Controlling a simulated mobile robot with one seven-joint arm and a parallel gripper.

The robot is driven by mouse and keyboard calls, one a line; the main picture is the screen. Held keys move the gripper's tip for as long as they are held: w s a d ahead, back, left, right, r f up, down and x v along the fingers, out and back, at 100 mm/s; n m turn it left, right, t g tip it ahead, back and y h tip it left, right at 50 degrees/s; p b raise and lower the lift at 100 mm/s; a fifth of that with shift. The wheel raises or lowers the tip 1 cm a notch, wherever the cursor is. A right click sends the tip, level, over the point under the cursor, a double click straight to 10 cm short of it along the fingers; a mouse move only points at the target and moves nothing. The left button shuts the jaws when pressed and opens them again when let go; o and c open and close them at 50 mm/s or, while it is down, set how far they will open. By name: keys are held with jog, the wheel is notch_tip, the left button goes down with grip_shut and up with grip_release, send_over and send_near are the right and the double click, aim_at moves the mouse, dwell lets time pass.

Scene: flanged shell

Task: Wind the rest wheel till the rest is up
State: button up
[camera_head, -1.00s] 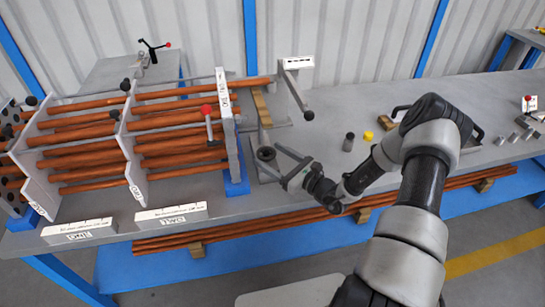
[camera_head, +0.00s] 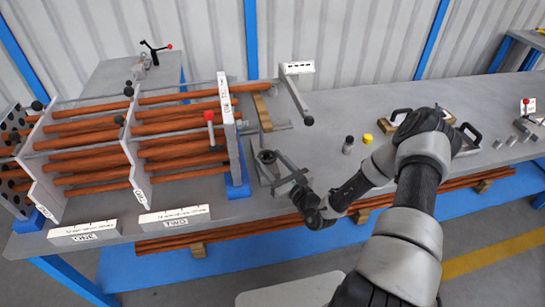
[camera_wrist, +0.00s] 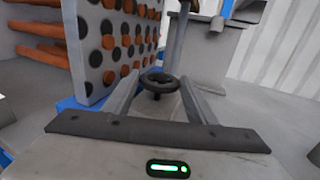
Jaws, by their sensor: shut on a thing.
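The rest wheel (camera_head: 267,156) is a small dark handwheel beside the right end plate of the tube bundle. In the wrist view my gripper (camera_wrist: 160,88) is shut on the wheel's rim. The rest (camera_head: 262,113) appears as a wood-topped support behind the wheel, under the protruding end of a top copper-coloured tube (camera_head: 248,88). I cannot tell whether wood and tube touch.
The perforated end plate (camera_wrist: 110,45) stands close to my left finger. A grey arm with a dark knob (camera_head: 307,120) projects behind the wheel. A grey cylinder (camera_head: 348,145) and a yellow piece (camera_head: 367,138) stand on the bench to the right.

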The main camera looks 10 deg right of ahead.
jog(key=m+h+p, duration=0.2)
jog(key=h, duration=0.1)
jog(key=a+m+t+h+p, duration=0.1)
jog(key=m+h+p, duration=0.1)
jog(key=h, duration=0.2)
jog(key=shift+s+a+m, duration=0.2)
jog(key=shift+m, duration=0.1)
jog(key=shift+w+a+f+m+g+h+p, duration=0.15)
jog(key=shift+m+g+h+p, duration=0.25)
jog(key=shift+m+h, duration=0.55)
jog(key=shift+a+r+m+g+h+p, duration=0.15)
jog(key=shift+m+h+p, duration=0.4)
jog(key=shift+h, duration=0.85)
jog(key=shift+w+a+f+m+g+h+p, duration=0.1)
jog(key=shift+m+g+h+p, duration=0.3)
jog(key=shift+m+h, duration=0.6)
jog(key=shift+h, duration=0.35)
jog(key=o, duration=1.1)
jog(key=shift+c, duration=0.2)
jog(key=shift+n, duration=0.3)
